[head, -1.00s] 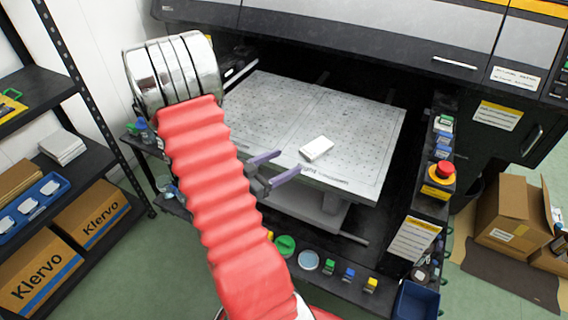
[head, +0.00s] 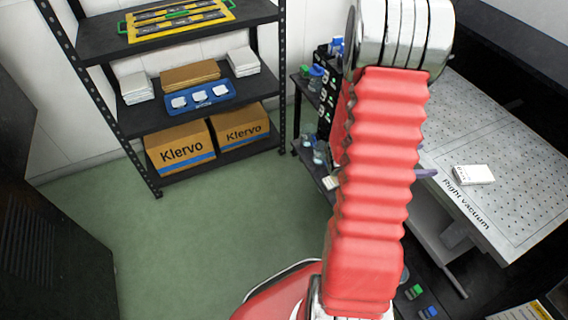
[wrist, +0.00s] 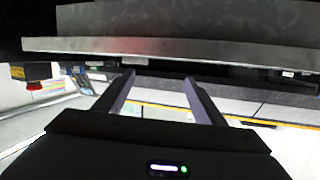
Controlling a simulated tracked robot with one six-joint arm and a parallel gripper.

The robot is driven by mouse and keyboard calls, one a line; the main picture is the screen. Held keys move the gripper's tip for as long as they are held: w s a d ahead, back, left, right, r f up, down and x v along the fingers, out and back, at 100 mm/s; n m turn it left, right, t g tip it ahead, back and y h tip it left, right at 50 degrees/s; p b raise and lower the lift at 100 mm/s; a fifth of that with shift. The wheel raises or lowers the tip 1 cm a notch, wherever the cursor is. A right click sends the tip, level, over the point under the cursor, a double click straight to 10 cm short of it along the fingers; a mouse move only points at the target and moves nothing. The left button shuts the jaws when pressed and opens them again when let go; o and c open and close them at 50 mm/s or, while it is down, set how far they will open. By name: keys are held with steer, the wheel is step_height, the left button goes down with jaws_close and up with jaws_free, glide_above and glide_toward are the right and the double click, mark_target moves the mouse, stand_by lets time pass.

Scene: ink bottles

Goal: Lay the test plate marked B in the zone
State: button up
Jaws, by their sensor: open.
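My gripper (wrist: 159,77) is open and empty in the wrist view, its two dark fingers apart. In the head view my red arm hides most of it; a purple finger (head: 427,173) shows beside the printer table. A white block (head: 474,175) with small dark marks lies on the perforated table (head: 520,190), near the printed words "Right vacuum". A blue tray (head: 228,95) on the middle shelf holds three small white pieces (head: 200,98); their markings are too small to read. I cannot tell which piece, if any, is marked B. No zone is clearly identifiable.
The black shelf rack (head: 125,110) stands at the back left with Klervo boxes (head: 180,147), white stacks (head: 242,62) and a yellow frame (head: 180,18). A dark cart (head: 310,120) with bottles stands beside the table. Green floor (head: 190,240) is clear before the rack.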

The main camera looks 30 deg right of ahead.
steer(key=w+a+r+n+t+y, duration=0.1)
steer(key=w+t, duration=0.2)
steer(key=w, duration=0.3)
steer(key=w+a+r+n+t, duration=0.2)
steer(key=w+t, duration=0.1)
steer(key=w, duration=0.3)
steer(key=w+a+r+n+t+y, duration=0.4)
steer(key=w+a, duration=0.3)
steer(key=a, duration=0.3)
steer(key=w+a+r+n+t+y, duration=0.3)
steer(key=w+a+r+n+t, duration=0.15)
steer(key=w+a, duration=0.45)
steer(key=s+a+r+n+y, duration=0.3)
steer(key=a, duration=0.6)
steer(key=s+a+r+n+y, duration=0.2)
steer(key=s+a+n+y, duration=0.15)
steer(key=a, duration=0.65)
steer(key=s+a+n+g, duration=0.2)
steer(key=s, duration=0.5)
steer(key=s+a+r+n+g, duration=0.1)
steer(key=s+a+n, duration=0.1)
steer(key=s, duration=0.6)
steer(key=shift+n+g, duration=0.35)
steer(key=shift+n, duration=0.05)
